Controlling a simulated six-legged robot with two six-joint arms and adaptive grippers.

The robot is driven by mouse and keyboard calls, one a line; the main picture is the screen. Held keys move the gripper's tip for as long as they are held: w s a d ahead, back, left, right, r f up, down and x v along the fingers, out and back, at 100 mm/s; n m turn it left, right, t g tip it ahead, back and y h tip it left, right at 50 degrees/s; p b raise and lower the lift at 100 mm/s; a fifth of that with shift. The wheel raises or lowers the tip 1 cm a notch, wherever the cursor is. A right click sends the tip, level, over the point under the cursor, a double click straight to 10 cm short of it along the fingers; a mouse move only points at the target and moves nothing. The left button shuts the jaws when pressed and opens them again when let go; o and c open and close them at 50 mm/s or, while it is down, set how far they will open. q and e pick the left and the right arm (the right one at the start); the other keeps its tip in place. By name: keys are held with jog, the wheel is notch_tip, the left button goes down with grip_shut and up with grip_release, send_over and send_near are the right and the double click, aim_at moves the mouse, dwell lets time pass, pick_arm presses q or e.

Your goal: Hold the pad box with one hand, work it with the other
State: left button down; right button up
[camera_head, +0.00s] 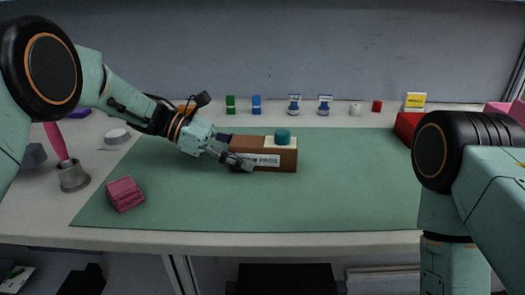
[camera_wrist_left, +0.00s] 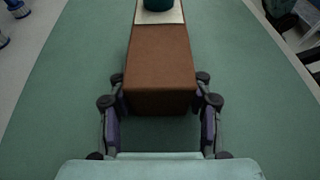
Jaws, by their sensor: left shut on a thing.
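The pad box is a long brown block (camera_head: 247,147) lying on the green mat (camera_head: 190,210). It has a white label on its front side and a pale plate with a round teal knob (camera_head: 283,136) at its right end. My left gripper (camera_head: 240,160) is shut on the box's left end. In the left wrist view, the fingers press on both sides of the brown block (camera_wrist_left: 160,75), and the teal knob (camera_wrist_left: 158,4) shows at its far end. My right arm is at the right edge of the head view; its gripper is out of sight.
A pink block (camera_head: 125,193) lies on the mat's left side. A metal cup (camera_head: 72,176) holding a pink-handled thing stands left of the mat. Small blocks, including green (camera_head: 230,104) and blue (camera_head: 256,104), line the back. A red box (camera_head: 408,128) stands back right. The mat's middle front is clear.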

dwell(0.4)
pick_arm(q)
jog(key=shift+c, duration=2.4)
grip_release()
jog(key=shift+a+r, duration=0.1)
jog(key=v, duration=1.1)
jog(key=shift+a, duration=0.4)
